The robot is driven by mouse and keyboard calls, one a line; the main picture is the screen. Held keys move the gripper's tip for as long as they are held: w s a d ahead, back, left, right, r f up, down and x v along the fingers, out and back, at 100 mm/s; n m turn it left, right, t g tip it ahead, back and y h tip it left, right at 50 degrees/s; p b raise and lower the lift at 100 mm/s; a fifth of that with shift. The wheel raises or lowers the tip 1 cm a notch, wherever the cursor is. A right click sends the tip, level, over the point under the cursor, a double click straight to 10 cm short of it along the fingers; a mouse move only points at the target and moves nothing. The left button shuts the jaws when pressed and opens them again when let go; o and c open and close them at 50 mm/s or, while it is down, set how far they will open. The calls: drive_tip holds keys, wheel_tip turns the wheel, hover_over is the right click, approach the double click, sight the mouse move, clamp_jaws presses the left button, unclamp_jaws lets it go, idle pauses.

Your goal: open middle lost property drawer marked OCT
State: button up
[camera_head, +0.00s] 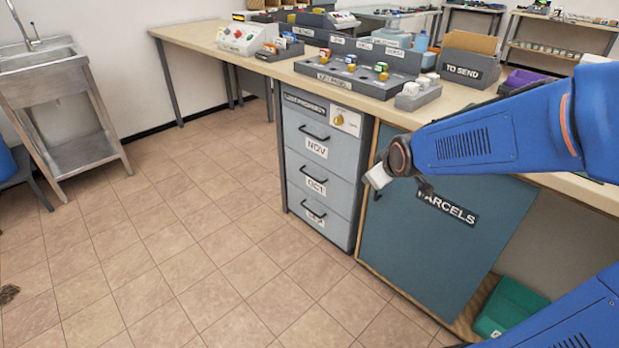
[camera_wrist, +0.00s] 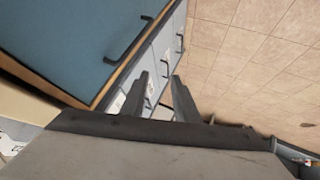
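The middle drawer marked OCT (camera_head: 338,196) is in the grey drawer unit under the counter in the head view. It looks flush with the drawers above and below. Its dark bar handle (camera_head: 312,173) sits above the OCT label. My gripper (camera_head: 400,186) is to the right of the unit, in front of the blue parcels door, apart from the OCT handle. In the wrist view my gripper (camera_wrist: 160,82) shows two spread fingers with nothing between them. Drawer fronts (camera_wrist: 163,52) with dark handles lie beyond the fingers, partly hidden; I cannot read their labels there.
The NOV drawer (camera_head: 296,143) is above and a bottom drawer (camera_head: 335,226) below; its label is hard to read. The parcels door (camera_head: 430,250) stands right. Tiled floor (camera_head: 210,220) in front is clear.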

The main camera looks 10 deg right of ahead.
drive_tip(key=w+a+f+n+t, duration=0.25)
drive_tip(key=w+f, duration=0.35)
drive_tip(key=w, duration=0.5)
drive_tip(key=n+t+y, duration=0.4)
drive_tip(key=n+t, duration=0.1)
drive_tip(key=n, duration=0.5)
approach(310, 176)
drive_tip(key=x, duration=1)
drive_tip(key=shift+w+f, duration=0.25)
drive_tip(key=shift+w, duration=0.05)
clamp_jaws()
